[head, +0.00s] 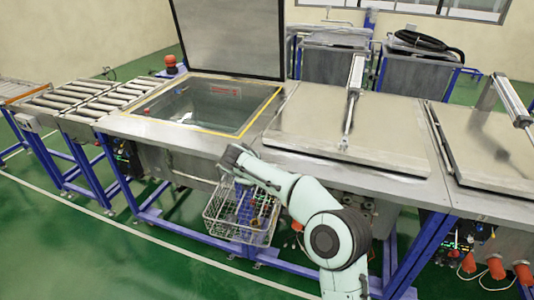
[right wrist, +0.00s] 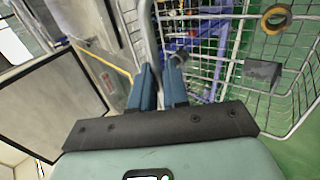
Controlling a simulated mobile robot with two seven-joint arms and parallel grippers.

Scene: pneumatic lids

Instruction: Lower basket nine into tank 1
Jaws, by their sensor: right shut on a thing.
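The wire basket (head: 222,232) hangs in front of the open tank, below the level of the tank's top; small items show inside it. No number is readable on it. My right gripper (right wrist: 162,75) is shut on the basket's handle; its blue fingers pinch the metal bar in the right wrist view, where the basket wires (right wrist: 232,72) fill the right side. The open tank (head: 205,105) has a yellow-edged rim, and its lid (head: 228,38) stands raised at the back. My right arm hides part of the basket in the head view. My left gripper is not in view.
A roller conveyor (head: 85,98) adjoins the tank at left. A closed lid with a pneumatic cylinder (head: 345,128) covers the tank to the right, and another closed lid (head: 500,150) lies farther right. Blue frame legs stand below. Green floor (head: 60,240) is free at front left.

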